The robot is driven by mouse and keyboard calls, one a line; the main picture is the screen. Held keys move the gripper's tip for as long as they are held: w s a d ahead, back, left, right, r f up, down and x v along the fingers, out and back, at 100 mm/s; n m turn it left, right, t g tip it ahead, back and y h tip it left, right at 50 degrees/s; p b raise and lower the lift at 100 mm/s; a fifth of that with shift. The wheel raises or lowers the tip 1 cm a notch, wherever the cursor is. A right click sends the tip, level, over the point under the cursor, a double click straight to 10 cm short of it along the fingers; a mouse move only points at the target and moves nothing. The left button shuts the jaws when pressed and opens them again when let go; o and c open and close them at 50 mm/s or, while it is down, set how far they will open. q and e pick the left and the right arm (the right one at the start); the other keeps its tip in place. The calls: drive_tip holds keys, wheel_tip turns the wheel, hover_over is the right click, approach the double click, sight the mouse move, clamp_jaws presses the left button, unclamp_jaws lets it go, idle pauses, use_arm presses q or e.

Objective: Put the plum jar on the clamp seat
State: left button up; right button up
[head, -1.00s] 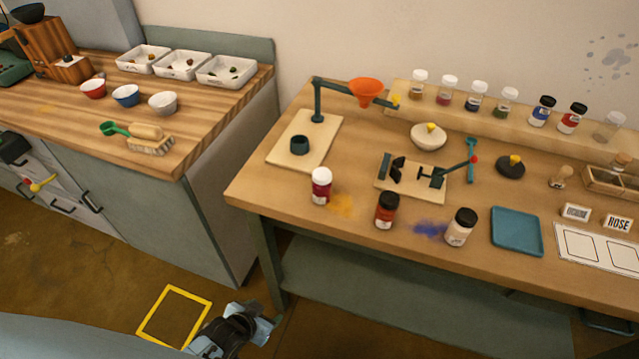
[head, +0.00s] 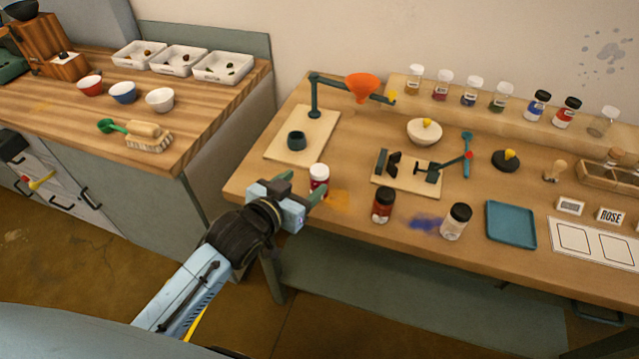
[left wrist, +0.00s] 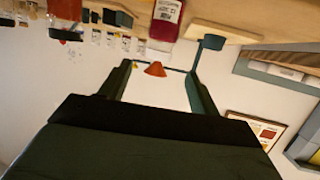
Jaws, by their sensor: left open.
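The plum jar (head: 319,174), white-capped with a dark red body, stands near the front left edge of the pigment table. It also shows in the left wrist view (left wrist: 165,14), upside down at the top. The clamp seat (head: 392,162) is a wooden board with dark clamp jaws and a red-tipped lever, to the right of the jar and farther back; nothing is between its jaws. My left gripper (head: 302,187) is open and empty at the table's front edge, just left of the jar; its fingers partly hide the jar's lower body. My right gripper is not in view.
A red-brown jar (head: 383,205) and a black-capped jar (head: 456,221) stand along the front. An orange funnel (head: 361,86) on a stand rises behind. A blue tray (head: 511,222) lies to the right. Orange and blue powder mark the tabletop.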

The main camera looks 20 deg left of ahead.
sight(318, 172)
use_arm(q)
drive_tip(key=x, duration=0.7)
drive_tip(key=shift+w+d+b, duration=0.2)
drive_tip(key=shift+b, duration=0.15)
drive_tip(key=c, duration=1.1)
